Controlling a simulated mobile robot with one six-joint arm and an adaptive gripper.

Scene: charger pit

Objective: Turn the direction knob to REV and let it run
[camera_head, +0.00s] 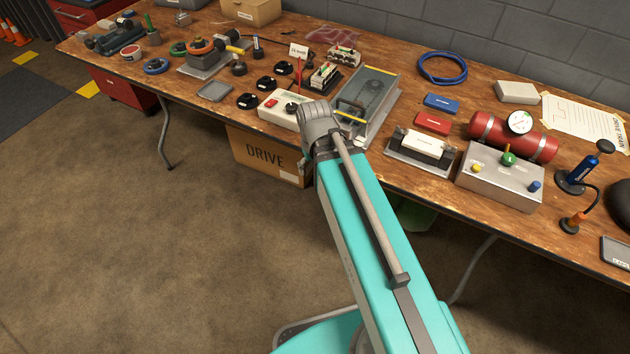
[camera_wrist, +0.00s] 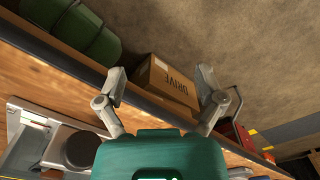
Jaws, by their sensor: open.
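A white control box (camera_head: 280,113) stands near the table's front edge in the head view. It has a red button (camera_head: 271,103) at its left and a black knob (camera_head: 291,107) near its middle. Its markings are too small to read, so I cannot tell where the knob points. The grey end of my arm is just right of the box and covers part of it. In the wrist view my gripper (camera_wrist: 163,80) is open, its two fingers spread with nothing between them. It faces the table's front edge and the floor beyond. I cannot clearly make out the knob there.
A cardboard box (camera_head: 265,157) marked DRIVE stands on the floor under the table; it also shows in the wrist view (camera_wrist: 168,88). A clear-lidded case (camera_head: 370,95) sits right of the control box. A grey tray (camera_head: 214,91) lies farther left.

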